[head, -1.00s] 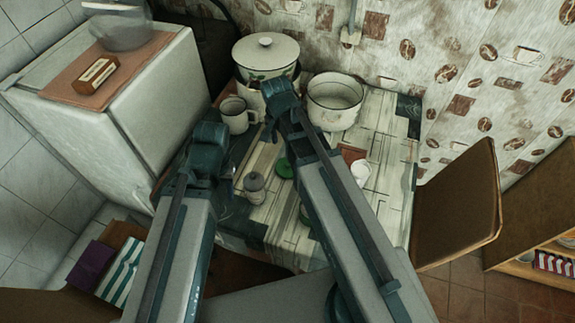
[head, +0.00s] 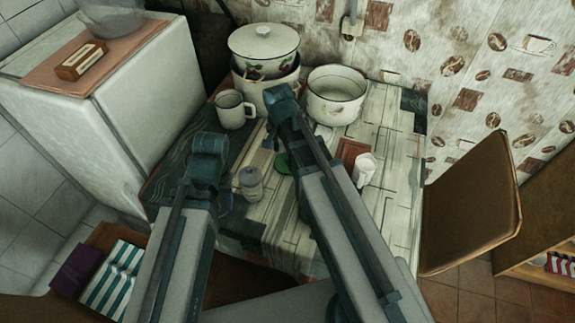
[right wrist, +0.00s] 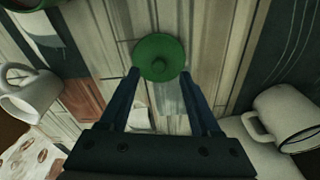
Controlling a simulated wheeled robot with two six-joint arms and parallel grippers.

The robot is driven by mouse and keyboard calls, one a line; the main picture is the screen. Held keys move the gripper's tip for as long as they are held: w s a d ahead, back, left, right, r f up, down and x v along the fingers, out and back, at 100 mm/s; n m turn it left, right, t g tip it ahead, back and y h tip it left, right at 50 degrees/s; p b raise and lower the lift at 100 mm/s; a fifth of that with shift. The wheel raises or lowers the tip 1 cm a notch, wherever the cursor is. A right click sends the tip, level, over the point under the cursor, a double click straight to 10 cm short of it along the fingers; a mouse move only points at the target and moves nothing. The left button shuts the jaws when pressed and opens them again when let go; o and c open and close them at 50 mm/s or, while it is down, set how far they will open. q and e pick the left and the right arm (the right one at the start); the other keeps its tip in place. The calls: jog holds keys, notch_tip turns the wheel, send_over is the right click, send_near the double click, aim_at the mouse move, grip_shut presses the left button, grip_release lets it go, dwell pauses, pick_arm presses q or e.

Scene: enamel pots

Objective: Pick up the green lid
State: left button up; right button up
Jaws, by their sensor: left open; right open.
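The green lid (head: 282,163) lies flat on the patchwork table (head: 385,140). In the head view it is partly hidden by my right arm. In the right wrist view the lid (right wrist: 159,52) is a round green disc with a small knob, just beyond and between the fingertips of my right gripper (right wrist: 160,74). That gripper is open and empty; I cannot tell its exact height above the lid. My left gripper (head: 215,182) is open near the table's left edge, left of a small grey lidded jar (head: 250,184).
A lidded enamel pot (head: 262,45) and an open white pot (head: 337,95) stand at the back. A white mug (head: 233,110) is on the left, a white cup (head: 365,170) on the right. A fridge (head: 150,110) and a chair (head: 470,205) flank the table.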

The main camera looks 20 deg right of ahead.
aim_at(280, 165)
pick_arm(q)
notch_tip(280, 165, down, 5)
jog(key=b, duration=0.4)
jog(key=shift+b, duration=0.35)
pick_arm(e)
jog(key=f, duration=0.3)
jog(key=d+f, duration=0.1)
jog(key=f, duration=0.1)
jog(key=shift+w, duration=0.4)
pick_arm(q)
jog(key=shift+r, duration=0.1)
pick_arm(e)
grip_shut()
